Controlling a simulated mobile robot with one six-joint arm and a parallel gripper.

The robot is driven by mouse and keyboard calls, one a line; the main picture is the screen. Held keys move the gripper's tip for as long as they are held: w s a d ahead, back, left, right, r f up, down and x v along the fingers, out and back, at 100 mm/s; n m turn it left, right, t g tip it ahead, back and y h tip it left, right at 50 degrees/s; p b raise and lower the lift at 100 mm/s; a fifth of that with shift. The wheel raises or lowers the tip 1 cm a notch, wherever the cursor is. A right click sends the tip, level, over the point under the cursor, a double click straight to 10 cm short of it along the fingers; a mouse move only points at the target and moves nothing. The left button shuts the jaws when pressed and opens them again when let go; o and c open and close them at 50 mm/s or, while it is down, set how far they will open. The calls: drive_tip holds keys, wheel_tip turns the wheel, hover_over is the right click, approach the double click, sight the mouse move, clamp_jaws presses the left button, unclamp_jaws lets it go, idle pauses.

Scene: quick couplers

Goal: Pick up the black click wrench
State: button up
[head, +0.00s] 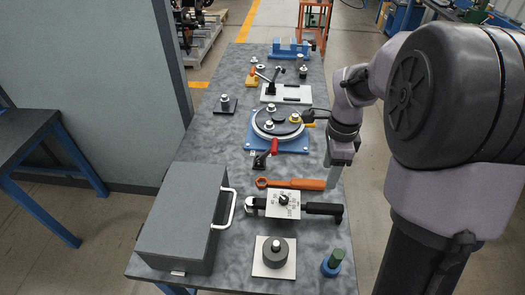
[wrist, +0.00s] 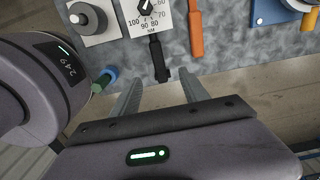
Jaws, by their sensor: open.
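The black click wrench (head: 322,208) lies across the table in the head view, its handle to the right and its ratchet head to the left. A white plate with a numbered dial covers its middle. In the wrist view its black handle (wrist: 157,58) points down toward my gripper (wrist: 161,84). My gripper is open and empty, and the handle's end sits just beyond the space between its fingertips. In the head view my gripper (head: 333,178) hangs near the table's right edge, by the end of the orange wrench's handle.
An orange wrench (head: 295,184) lies just behind the black one. A grey box (head: 180,218) with a white handle stands at left. A dark knob on a plate (head: 275,254) and a blue-green cylinder (head: 332,263) stand in front. A blue-based turntable (head: 278,125) is farther back.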

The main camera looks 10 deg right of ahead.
sight(320, 206)
drive_tip(key=f+b, duration=0.1)
drive_tip(key=f, duration=0.3)
drive_tip(key=f+b, duration=0.2)
drive_tip(key=f, duration=0.2)
drive_tip(key=f+b, duration=0.1)
drive_tip(key=f, duration=0.3)
drive_tip(key=shift+s, duration=0.3)
wheel_tip(320, 206, down, 5)
drive_tip(key=b, duration=0.3)
drive_tip(key=shift+f, duration=0.15)
drive_tip(key=shift+c, duration=1.1)
clamp_jaws()
